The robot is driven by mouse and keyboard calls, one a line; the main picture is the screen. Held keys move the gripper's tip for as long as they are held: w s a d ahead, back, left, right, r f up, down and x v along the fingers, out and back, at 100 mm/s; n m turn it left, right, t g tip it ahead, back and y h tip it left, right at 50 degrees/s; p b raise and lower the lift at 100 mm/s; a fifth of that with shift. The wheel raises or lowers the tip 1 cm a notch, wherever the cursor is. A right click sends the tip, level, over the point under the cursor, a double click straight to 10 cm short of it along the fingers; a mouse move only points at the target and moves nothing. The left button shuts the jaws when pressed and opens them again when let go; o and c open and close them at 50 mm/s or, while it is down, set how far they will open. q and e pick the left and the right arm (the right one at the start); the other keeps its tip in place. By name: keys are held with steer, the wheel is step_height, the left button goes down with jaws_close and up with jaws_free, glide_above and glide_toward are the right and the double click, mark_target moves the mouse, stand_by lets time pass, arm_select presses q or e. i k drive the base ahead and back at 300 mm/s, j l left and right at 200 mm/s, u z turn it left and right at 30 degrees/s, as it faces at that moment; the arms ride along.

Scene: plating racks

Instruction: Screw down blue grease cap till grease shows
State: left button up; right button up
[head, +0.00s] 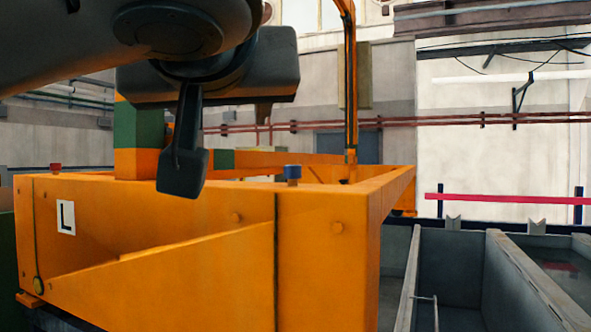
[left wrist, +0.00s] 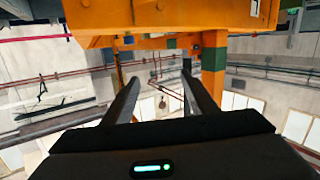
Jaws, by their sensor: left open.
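The blue grease cap (head: 293,171) sits on a short brownish stub on top of the orange frame (head: 330,225), near its front right corner. Whether grease shows at the cap is too small to tell. My left gripper (head: 185,178) hangs above the frame, to the left of the blue cap and apart from it. One dark finger points down in the head view. My right gripper is not in view.
A red cap (head: 55,167) stands at the frame's far left, above a white "L" label (head: 66,218). A green and orange post (head: 138,140) rises behind my left finger. Grey open tanks (head: 450,265) lie to the right. The space around the blue cap looks clear.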

mark_target(291, 172)
steer(key=i+l, duration=0.25)
steer(key=i, duration=0.15)
steer(key=i+l, duration=0.25)
steer(key=i, duration=0.2)
